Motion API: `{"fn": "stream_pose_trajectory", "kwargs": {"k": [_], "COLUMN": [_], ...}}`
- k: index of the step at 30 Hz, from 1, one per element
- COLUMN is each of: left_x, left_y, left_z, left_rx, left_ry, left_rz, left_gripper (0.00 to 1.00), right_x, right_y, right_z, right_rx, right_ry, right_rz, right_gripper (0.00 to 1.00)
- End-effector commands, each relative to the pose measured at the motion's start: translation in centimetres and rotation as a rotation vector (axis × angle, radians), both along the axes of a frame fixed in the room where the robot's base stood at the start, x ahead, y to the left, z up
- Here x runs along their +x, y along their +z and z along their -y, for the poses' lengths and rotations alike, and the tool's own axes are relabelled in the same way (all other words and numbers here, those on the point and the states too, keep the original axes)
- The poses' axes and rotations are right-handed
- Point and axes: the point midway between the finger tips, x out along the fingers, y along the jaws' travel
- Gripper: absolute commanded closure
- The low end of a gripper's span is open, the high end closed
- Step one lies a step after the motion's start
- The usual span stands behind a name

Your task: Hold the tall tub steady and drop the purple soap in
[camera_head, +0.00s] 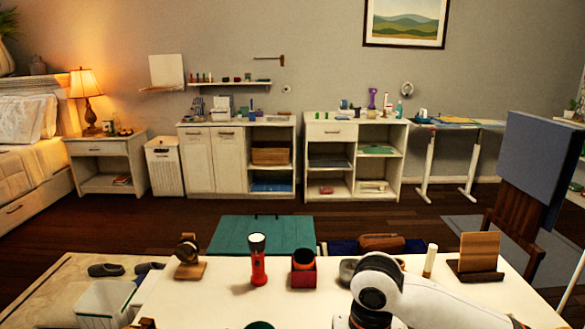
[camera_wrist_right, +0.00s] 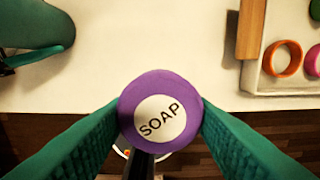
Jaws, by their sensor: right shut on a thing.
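The purple soap (camera_wrist_right: 179,87) is a round piece with a white label reading SOAP. My right gripper (camera_wrist_right: 161,112) is shut on it, one green finger on each side, over the table's edge. A dark green round thing (camera_wrist_right: 30,25) stands at the upper left of the right wrist view, apart from the soap. It may be the tall tub, but I cannot tell for sure. A green rounded top (camera_head: 259,325) is cut off by the bottom of the head view.
The white table (camera_head: 330,308) carries a red flashlight (camera_head: 258,262), a red box (camera_head: 303,270), a watch stand (camera_head: 188,258) and a wooden board on a stand (camera_head: 479,255). In the wrist view, a tray (camera_wrist_right: 250,85) holds coloured rings at right. A white basket (camera_head: 104,303) stands left.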

Motion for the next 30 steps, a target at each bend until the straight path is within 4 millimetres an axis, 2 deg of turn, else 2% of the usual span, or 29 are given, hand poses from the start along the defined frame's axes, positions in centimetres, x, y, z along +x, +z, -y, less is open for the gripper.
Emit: {"fn": "stream_pose_trajectory", "kwargs": {"k": [1,6,12,15,18,22,30], "left_x": [0.0,0.0,0.0,0.0,0.0,0.0,0.0], "left_y": [0.0,0.0,0.0,-0.1,-0.1,-0.1,0.0], "left_z": [0.0,0.0,0.0,0.0,0.0,0.0,0.0], "left_rx": [0.0,0.001,0.001,0.001,0.001,0.001,0.001], "left_ry": [0.001,0.001,0.0,0.0,0.0,0.0,0.0], "left_rz": [0.0,0.0,0.0,0.0,-0.001,0.0,0.0], "left_gripper": [0.44,0.44,0.44,0.44,0.44,0.44,0.44], "right_x": [1.6,5.7,8.4,9.0,9.3,9.5,9.5], "right_y": [0.9,3.7,6.9,8.1,8.9,9.0,6.3], "right_z": [-2.0,-7.9,-13.6,-15.5,-16.7,-17.2,-17.2], "right_rx": [0.002,0.002,-0.001,0.0,0.001,0.0,-0.001], "right_ry": [0.004,0.011,0.016,0.016,0.016,0.014,0.013], "right_rz": [0.005,0.006,0.003,0.003,0.001,0.0,-0.002], "right_gripper": [0.76,0.76,0.76,0.76,0.76,0.76,0.76]}}
